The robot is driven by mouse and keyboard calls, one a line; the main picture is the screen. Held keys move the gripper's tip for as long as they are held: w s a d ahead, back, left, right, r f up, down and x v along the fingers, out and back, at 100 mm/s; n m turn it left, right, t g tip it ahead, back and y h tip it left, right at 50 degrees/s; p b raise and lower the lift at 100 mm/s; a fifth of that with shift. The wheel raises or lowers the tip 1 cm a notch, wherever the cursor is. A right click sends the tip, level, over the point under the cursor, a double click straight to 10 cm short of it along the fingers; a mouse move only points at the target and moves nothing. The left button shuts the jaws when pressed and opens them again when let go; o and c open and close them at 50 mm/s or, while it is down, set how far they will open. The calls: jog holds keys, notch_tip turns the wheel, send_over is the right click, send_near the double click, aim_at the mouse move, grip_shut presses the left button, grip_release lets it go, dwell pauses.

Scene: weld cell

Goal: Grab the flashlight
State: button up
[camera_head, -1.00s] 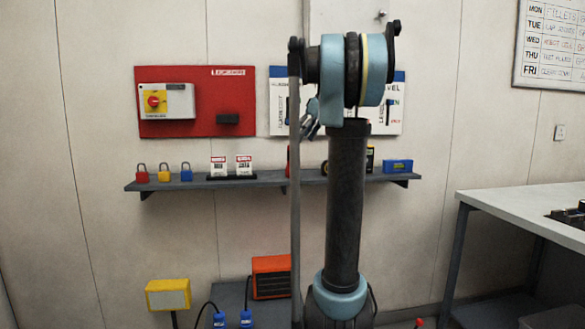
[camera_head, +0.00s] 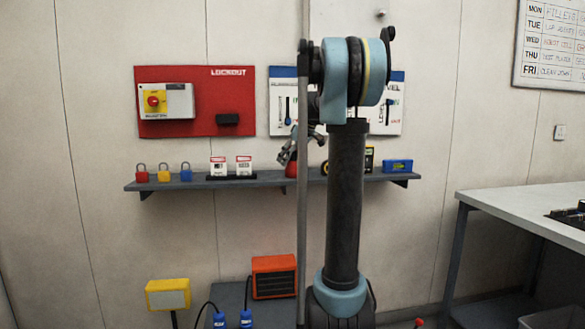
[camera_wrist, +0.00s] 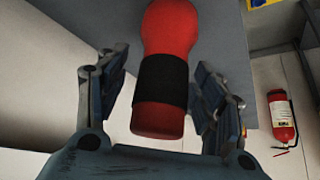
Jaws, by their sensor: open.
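The flashlight looks like a red body with a wide black band, and it fills the middle of the wrist view (camera_wrist: 170,35). In the head view a small red part of it (camera_head: 291,170) shows on the wall shelf (camera_head: 240,181), largely hidden by my arm and gripper. My gripper (camera_wrist: 160,75) is open in the wrist view, one finger on each side of the flashlight's near end, with visible gaps. In the head view my gripper (camera_head: 286,155) is just above the shelf at the flashlight.
Padlocks (camera_head: 164,173) and small tag boxes (camera_head: 231,166) stand to the left on the shelf. A blue box (camera_head: 398,166) and a yellow-black device (camera_head: 369,159) are to the right. A red lockout board (camera_head: 215,100) hangs above. A fire extinguisher (camera_wrist: 282,117) shows at the wrist view's right.

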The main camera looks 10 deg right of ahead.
jog(key=shift+x, duration=1)
jog(key=c, duration=1.4)
jog(key=shift+c, duration=0.2)
